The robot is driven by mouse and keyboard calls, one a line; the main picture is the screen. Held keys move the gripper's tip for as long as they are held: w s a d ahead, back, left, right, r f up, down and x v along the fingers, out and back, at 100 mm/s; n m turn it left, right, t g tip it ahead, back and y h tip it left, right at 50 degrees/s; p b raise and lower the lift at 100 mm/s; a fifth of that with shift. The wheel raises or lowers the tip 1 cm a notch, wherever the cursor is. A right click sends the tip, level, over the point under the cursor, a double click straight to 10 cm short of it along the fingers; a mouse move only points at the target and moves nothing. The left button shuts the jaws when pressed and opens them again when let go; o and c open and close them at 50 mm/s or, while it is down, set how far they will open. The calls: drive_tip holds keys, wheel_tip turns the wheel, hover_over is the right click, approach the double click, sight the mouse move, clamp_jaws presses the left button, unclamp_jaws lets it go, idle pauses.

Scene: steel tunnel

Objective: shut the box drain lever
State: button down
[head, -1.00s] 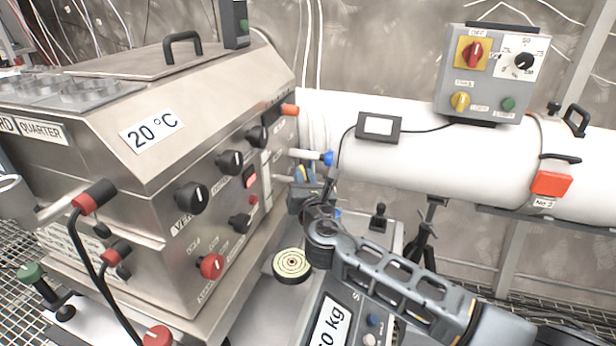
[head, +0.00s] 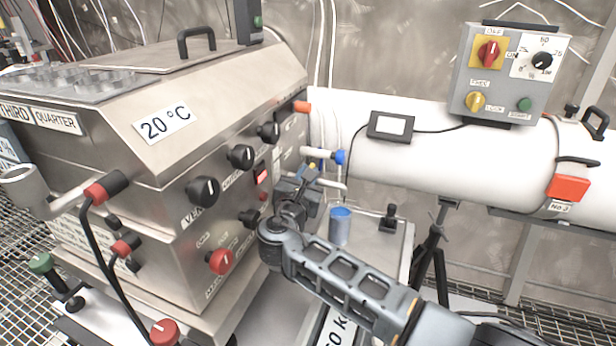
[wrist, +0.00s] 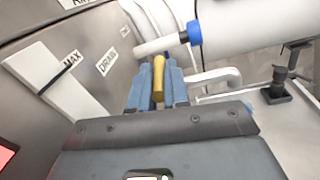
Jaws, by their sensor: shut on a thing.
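The box (head: 150,180) is a large steel cabinet with knobs, on the left in the head view. Its drain lever (wrist: 158,78) is a small yellow handle in the wrist view, right of a label reading DRAIN (wrist: 107,60) and below a white pipe with a blue end (wrist: 193,33). My gripper (wrist: 158,92) has its blue fingers closed on either side of the lever. In the head view my gripper (head: 306,180) is at the box's right end, and a bit of yellow shows at its tips. The lever's base is mostly hidden.
A blue cup (head: 341,226) stands just right of my gripper. A second pale pipe (wrist: 215,77) runs close to the fingers on the right. A white cylinder (head: 440,165) and a grey control panel (head: 508,75) are behind to the right. A black-knobbed fitting (head: 388,218) stands beyond the cup.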

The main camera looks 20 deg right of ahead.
drive_tip(key=c, duration=1.1)
unclamp_jaws()
drive_tip(key=shift+r, duration=0.1)
drive_tip(key=shift+r, duration=0.25)
drive_tip(key=s+d+r+b, duration=0.1)
drive_tip(key=s+d+r, duration=0.4)
drive_tip(key=d+r, duration=0.5)
drive_tip(key=shift+s+d+r, duration=0.2)
